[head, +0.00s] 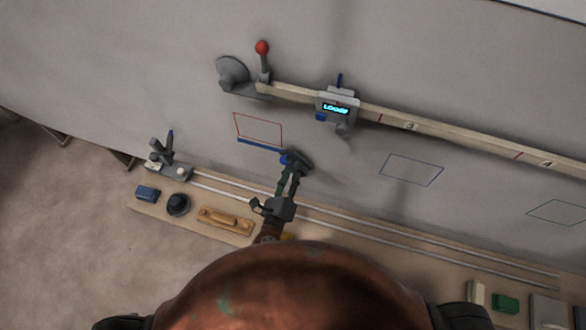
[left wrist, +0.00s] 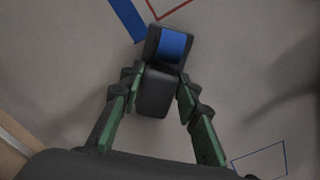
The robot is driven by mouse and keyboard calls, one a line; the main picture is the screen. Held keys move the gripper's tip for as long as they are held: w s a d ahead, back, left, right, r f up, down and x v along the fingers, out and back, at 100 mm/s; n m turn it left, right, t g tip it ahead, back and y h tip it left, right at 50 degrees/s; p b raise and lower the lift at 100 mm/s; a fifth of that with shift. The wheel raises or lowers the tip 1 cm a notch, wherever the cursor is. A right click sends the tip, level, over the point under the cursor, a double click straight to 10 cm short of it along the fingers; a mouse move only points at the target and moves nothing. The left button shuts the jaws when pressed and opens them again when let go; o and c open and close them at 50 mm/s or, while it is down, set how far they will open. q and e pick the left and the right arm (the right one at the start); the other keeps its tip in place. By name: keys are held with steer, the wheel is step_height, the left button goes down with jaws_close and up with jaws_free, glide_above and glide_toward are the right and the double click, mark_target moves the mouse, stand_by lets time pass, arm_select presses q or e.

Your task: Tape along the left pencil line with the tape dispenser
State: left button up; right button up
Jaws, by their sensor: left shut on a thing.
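The tape dispenser (head: 298,159) is dark, with a blue roll (left wrist: 173,45) that shows in the left wrist view. My left gripper (head: 291,178) is shut on its dark body (left wrist: 155,95), a green-padded finger on each side. The dispenser is at the grey hull panel (head: 340,185), by the lower right corner of the left outline (head: 258,119). Red lines show on that outline's upper and right sides. A blue tape strip (head: 259,144) lies along its lower side and ends near the dispenser. Contact with the panel cannot be told. My right gripper is not in view.
A pale rail (head: 460,136) with a lit readout (head: 336,108) and a red-knobbed lever (head: 262,48) crosses above. Two more outlines (head: 412,169) lie to the right. Below, a ledge holds a blue block (head: 148,194), a black knob (head: 178,204) and a wooden-handled tool (head: 225,219).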

arm_select(q)
steer(key=shift+v, duration=2.45)
steer(key=b+v, duration=0.1)
steer(key=v, duration=0.4)
steer(key=b+v, duration=0.1)
steer(key=v, duration=0.3)
